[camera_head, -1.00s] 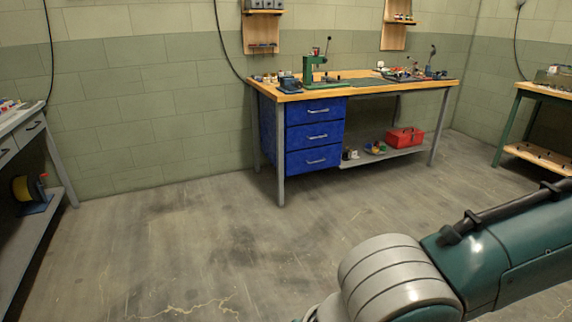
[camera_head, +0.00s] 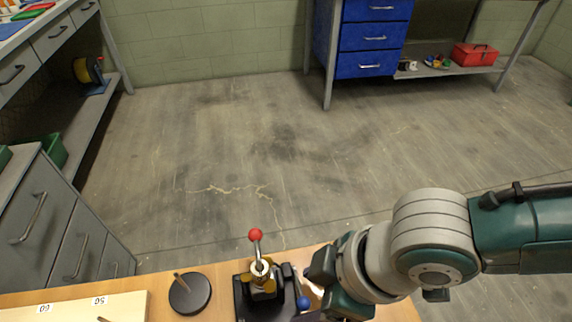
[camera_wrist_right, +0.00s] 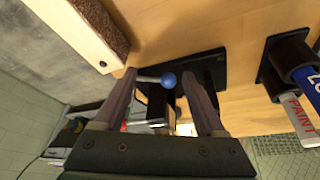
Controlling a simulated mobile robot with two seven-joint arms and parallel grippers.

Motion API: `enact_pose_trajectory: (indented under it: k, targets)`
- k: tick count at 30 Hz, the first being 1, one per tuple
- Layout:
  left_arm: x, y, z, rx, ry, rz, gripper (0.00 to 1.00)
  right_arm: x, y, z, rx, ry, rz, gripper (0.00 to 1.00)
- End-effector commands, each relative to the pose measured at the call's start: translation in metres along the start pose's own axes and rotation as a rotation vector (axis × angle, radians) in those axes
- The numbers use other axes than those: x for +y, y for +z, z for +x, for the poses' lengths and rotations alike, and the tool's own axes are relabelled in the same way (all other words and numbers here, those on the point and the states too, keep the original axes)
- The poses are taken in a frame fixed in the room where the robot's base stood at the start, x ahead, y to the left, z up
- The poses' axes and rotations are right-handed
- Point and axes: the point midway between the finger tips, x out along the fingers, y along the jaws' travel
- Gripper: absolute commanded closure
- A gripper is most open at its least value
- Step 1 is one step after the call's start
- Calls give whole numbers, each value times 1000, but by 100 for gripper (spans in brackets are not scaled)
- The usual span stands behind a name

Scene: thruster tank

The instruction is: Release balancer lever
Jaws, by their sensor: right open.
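A dark balancer device (camera_head: 246,300) with brass-coloured parts stands on the wooden bench at the bottom of the head view. A lever with a red ball knob (camera_head: 256,235) rises upright from it. A second lever with a blue ball knob (camera_head: 304,302) sits at its right side. My right gripper (camera_wrist_right: 159,77) is open. In the wrist view its two fingers lie either side of the blue knob (camera_wrist_right: 169,80) and its thin metal rod, and nothing is clearly gripped. In the head view my right wrist is right beside the device and hides part of it. My left gripper is not in view.
A round black base with a short peg (camera_head: 190,293) stands left of the device. A pale numbered board (camera_head: 75,308) lies further left on the bench. In the wrist view, dark holders with a paint-labelled item (camera_wrist_right: 297,118) are at the right. The floor beyond is clear.

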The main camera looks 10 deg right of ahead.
Motion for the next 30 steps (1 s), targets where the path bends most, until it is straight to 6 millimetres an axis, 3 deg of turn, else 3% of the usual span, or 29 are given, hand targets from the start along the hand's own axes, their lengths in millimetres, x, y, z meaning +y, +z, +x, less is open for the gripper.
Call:
enact_pose_trajectory:
  k: [9,27,30]
  targets:
    - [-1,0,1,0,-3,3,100,0,0,2,0,1,-1,30]
    - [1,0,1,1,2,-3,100,1,-1,2,3,2,-2,97]
    - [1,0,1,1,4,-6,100,1,-2,2,5,3,-2,100]
